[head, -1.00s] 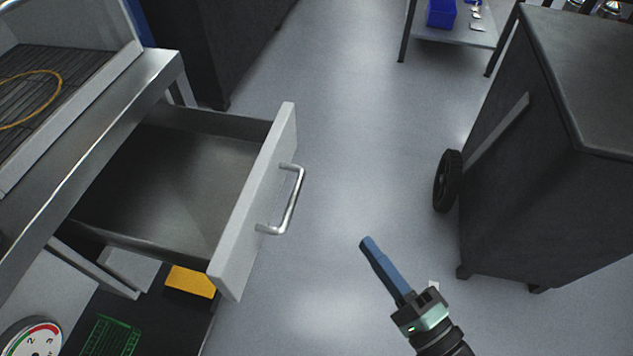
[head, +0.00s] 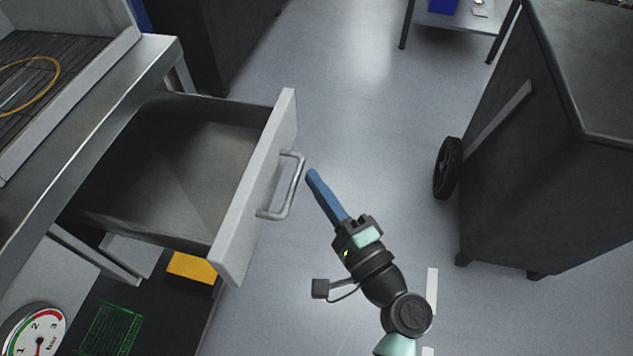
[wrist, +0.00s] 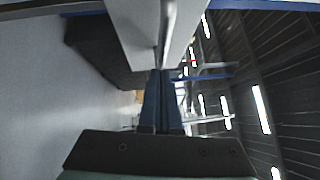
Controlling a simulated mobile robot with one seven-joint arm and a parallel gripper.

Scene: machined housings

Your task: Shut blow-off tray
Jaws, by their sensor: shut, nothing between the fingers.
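The blow-off tray (head: 165,185) is a grey metal drawer that stands pulled out from under the bench and looks empty. Its pale front panel (head: 254,190) carries a bent metal handle (head: 294,187). My gripper (head: 312,174) is shut and empty, its blue fingers together. In the head view its tips are just right of the handle, with a small gap in the picture. In the wrist view the fingertips (wrist: 162,74) point at the front panel (wrist: 138,30) and the handle (wrist: 168,25). I cannot tell whether they touch.
The steel bench edge (head: 120,90) runs above the tray. A pressure gauge (head: 35,330) and a yellow block (head: 192,267) are below it. A dark wheeled cabinet (head: 530,180) stands at the right. The floor between is clear.

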